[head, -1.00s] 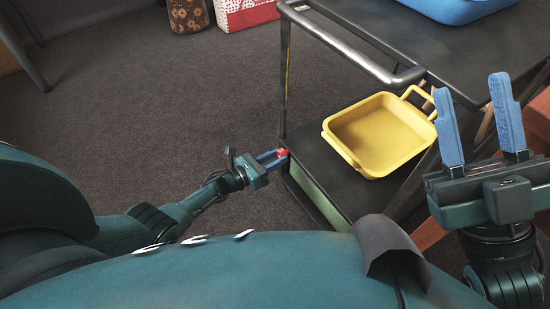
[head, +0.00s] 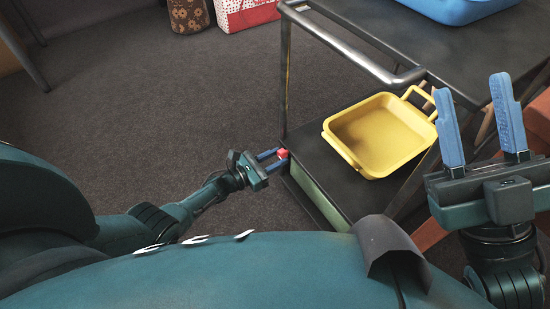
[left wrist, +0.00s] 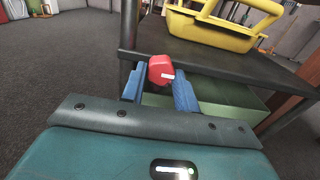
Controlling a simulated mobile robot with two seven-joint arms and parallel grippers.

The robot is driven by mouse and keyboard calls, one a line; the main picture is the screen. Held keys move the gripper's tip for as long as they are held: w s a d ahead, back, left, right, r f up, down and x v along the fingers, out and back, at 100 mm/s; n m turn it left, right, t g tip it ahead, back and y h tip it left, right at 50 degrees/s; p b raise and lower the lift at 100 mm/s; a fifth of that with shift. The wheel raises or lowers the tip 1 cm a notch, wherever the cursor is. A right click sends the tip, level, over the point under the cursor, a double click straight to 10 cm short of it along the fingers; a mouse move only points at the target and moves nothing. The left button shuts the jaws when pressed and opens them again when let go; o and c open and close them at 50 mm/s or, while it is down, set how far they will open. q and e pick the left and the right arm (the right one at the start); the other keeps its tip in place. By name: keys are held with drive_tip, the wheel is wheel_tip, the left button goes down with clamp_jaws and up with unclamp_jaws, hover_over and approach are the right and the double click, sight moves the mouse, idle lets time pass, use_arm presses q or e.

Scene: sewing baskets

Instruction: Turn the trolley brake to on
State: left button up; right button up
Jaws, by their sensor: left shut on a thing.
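The trolley brake is a red knob (head: 283,153) at the near left corner of the trolley's lower shelf. In the left wrist view the red knob (left wrist: 161,70) shows a short white mark on its face. My left gripper (head: 274,159) has its blue fingers on either side of the knob and is shut on it. The fingers also show in the left wrist view (left wrist: 159,82). The dark trolley (head: 312,165) stands to the right of this gripper. My right gripper (head: 472,92) is open and empty, pointing up at the right, away from the brake.
A yellow basket (head: 350,158) sits on the lower shelf. A blue container (head: 455,10) stands on the top shelf, and a metal handle rail (head: 350,48) runs along the trolley's end. Bags (head: 245,12) stand at the back. The carpet left of the trolley is clear.

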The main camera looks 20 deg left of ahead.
use_arm(q)
drive_tip(key=o, duration=1)
drive_tip(key=shift+s+a, duration=0.15)
drive_tip(key=shift+s, duration=0.1)
use_arm(e)
drive_tip(key=shift+r, duration=0.15)
use_arm(q)
drive_tip(key=p+v, duration=0.3)
drive_tip(key=v, duration=0.9)
drive_tip(key=shift+s+a, duration=0.15)
drive_tip(key=shift+a, duration=0.05)
use_arm(e)
drive_tip(key=f+m+h, duration=0.3)
drive_tip(key=m+h, duration=0.1)
drive_tip(key=shift+w+a+f, duration=0.15)
drive_tip(key=shift+w+f, duration=0.2)
drive_tip(key=shift+w, duration=0.05)
use_arm(q)
drive_tip(key=shift+s, duration=0.1)
